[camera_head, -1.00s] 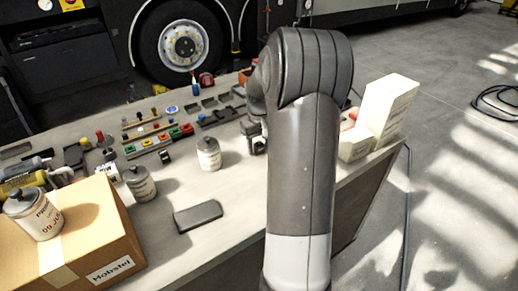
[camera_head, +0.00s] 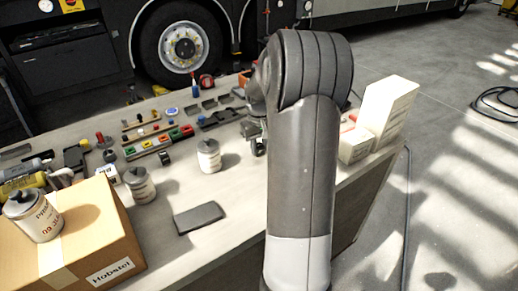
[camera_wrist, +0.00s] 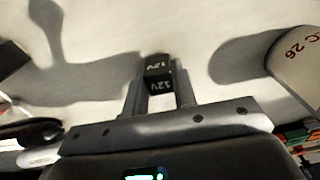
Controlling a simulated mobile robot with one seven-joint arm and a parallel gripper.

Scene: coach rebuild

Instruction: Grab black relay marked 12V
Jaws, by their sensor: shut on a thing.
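The black relay (camera_wrist: 159,78) shows in the wrist view as a small dark block with white "12V" lettering on two faces. It sits between the fingertips of my gripper (camera_wrist: 160,88), which is shut on it. A pale tabletop lies behind it, and the picture does not make clear how far the relay is above that surface. In the head view my gripper (camera_head: 257,140) is mostly hidden behind my arm, and I cannot make out the relay there.
A white canister (camera_head: 208,156) stands left of my gripper, and it also shows in the wrist view (camera_wrist: 297,65). White boxes (camera_head: 385,112) stand to the right. Rows of coloured parts (camera_head: 160,143) lie farther back. A cardboard box (camera_head: 85,240) fills the front left, near a flat dark case (camera_head: 198,217).

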